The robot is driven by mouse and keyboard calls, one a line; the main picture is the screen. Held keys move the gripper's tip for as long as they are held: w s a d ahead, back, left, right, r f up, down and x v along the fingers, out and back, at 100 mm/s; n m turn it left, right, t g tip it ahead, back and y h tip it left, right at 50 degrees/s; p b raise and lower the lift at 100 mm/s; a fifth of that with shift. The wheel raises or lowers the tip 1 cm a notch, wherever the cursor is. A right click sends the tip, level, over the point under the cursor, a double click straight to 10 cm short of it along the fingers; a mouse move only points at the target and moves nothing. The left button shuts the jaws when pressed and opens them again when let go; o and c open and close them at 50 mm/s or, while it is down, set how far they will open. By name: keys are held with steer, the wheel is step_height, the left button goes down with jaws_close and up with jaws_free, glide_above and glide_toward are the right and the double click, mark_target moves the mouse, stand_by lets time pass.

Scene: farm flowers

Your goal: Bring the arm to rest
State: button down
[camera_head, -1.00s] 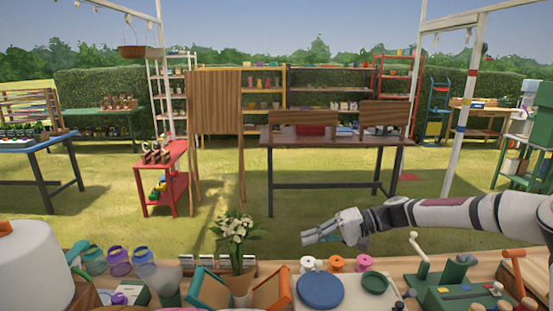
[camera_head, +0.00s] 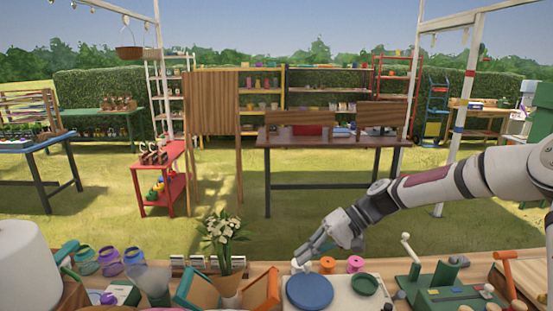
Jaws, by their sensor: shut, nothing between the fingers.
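My gripper (camera_head: 308,252) is at the right of the flower bouquet, above the back edge of the near workbench. It points down and to the left, with its fingers together and nothing between them. My arm (camera_head: 430,188) reaches in from the right edge. The fingertips overlap the spot of a small white spool in the picture; I cannot tell whether they touch it. The bouquet of white flowers (camera_head: 225,233) stands in a paper cone between an orange and a teal panel.
The near bench holds a blue disc (camera_head: 309,290), a green ring dish (camera_head: 364,284), an orange spool (camera_head: 327,264), a pink spool (camera_head: 356,263) and a green lever device (camera_head: 450,285). Purple and teal jars (camera_head: 109,260) stand left. Open grass lies beyond, before a dark table (camera_head: 335,142).

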steer(key=s+d+r+t+h, duration=0.2)
steer(key=s+d+r+h, duration=0.1)
steer(key=s, duration=0.7)
steer(key=s+d+r+m+t+h, duration=0.1)
steer(key=s+d+r+h, duration=0.3)
steer(key=s+r, duration=0.4)
steer(key=s+d+r+t+h, duration=0.3)
steer(key=s+d+r, duration=0.2)
steer(key=s, duration=0.7)
steer(key=shift+r+m+t+h, duration=0.2)
steer(key=shift+m+t+h, duration=0.1)
